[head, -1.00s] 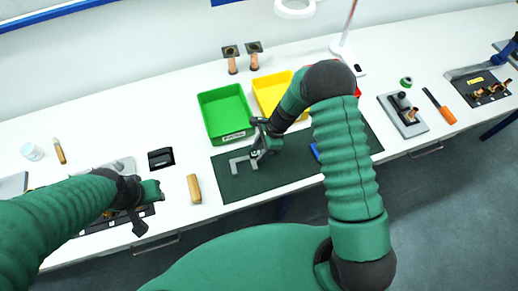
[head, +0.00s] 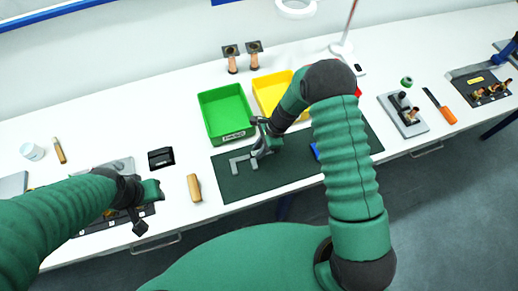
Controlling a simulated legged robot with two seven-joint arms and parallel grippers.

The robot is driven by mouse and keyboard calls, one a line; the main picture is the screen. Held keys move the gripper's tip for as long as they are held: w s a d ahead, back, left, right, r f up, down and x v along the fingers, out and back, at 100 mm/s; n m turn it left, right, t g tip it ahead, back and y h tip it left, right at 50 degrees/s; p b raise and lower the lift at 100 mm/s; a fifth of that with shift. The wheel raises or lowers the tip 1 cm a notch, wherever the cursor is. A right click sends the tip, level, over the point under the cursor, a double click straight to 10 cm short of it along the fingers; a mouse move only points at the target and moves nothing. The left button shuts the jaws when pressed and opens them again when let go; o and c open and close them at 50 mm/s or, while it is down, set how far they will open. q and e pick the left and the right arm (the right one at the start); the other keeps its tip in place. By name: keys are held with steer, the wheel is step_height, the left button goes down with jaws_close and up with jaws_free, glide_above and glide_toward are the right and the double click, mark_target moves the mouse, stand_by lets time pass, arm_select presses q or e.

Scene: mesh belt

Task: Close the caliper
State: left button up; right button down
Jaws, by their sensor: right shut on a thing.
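The grey caliper (head: 243,165) lies on the dark green mat, with its L-shaped jaw end toward the left. My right gripper (head: 262,150) is at the caliper's right part and shut on it; its fingers and arm hide some of the caliper. How wide the jaws stand apart is hard to tell at this size. My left gripper (head: 141,212) hangs at the left, over the front edge of the table, away from the caliper. Its finger gap does not show clearly.
A green bin (head: 226,113) and a yellow bin (head: 271,93) stand behind the mat (head: 228,187). A wooden-coloured block (head: 194,188) and a black box (head: 161,158) lie left of it. A blue item (head: 315,151) is partly hidden by my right arm.

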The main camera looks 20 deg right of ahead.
stand_by(0.7)
steer(key=shift+a, duration=1.05)
stand_by(0.3)
steer(key=c, duration=1.2)
jaws_free()
steer(key=b+v, duration=0.2)
steer(key=v, duration=1.4)
steer(key=shift+r+b, duration=0.35)
steer(key=shift+r, duration=0.05)
